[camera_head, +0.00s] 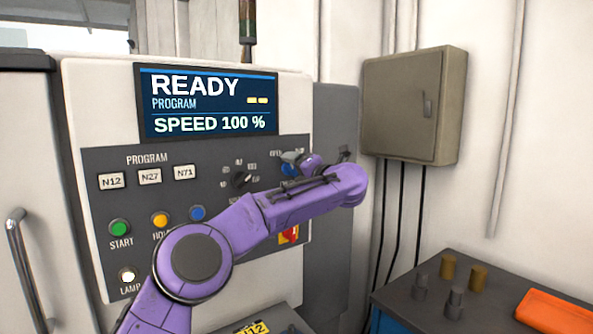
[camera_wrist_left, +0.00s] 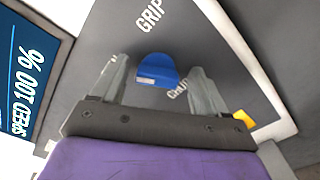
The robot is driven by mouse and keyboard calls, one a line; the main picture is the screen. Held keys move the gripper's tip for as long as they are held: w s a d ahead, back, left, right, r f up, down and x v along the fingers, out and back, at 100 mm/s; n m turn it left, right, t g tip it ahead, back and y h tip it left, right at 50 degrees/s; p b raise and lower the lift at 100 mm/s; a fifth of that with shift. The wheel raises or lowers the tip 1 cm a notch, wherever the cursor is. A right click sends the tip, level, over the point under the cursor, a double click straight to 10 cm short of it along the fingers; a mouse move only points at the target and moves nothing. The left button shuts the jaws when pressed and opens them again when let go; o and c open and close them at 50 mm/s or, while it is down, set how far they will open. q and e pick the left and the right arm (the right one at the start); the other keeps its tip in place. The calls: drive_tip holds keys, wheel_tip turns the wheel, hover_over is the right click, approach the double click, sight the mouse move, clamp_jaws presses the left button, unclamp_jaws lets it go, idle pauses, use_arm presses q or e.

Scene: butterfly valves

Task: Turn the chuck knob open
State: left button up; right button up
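The chuck knob is a small blue knob on the dark control panel. In the left wrist view the knob (camera_wrist_left: 157,70) lies between the two grey fingers, beside the partly hidden "GRIP" and "CHUCK" lettering. My left gripper (camera_wrist_left: 160,66) is open, with one finger on each side of the knob and a visible gap to each. In the head view the knob (camera_head: 289,171) is largely hidden by my purple left arm, and the left gripper (camera_head: 290,158) is at the panel's upper right. My right gripper is not in view.
The screen (camera_head: 208,102) reads READY and SPEED 100 %. A black rotary selector (camera_head: 242,179) sits left of the knob, a red and yellow switch (camera_head: 289,235) below. Start (camera_head: 120,228) and other buttons are at left. A grey wall box (camera_head: 410,105) hangs at right.

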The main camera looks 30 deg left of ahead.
use_arm(q)
drive_tip(key=b+v, duration=0.4)
drive_tip(key=v, duration=0.6)
drive_tip(key=shift+s+d, duration=0.15)
drive_tip(key=shift+d, duration=0.05)
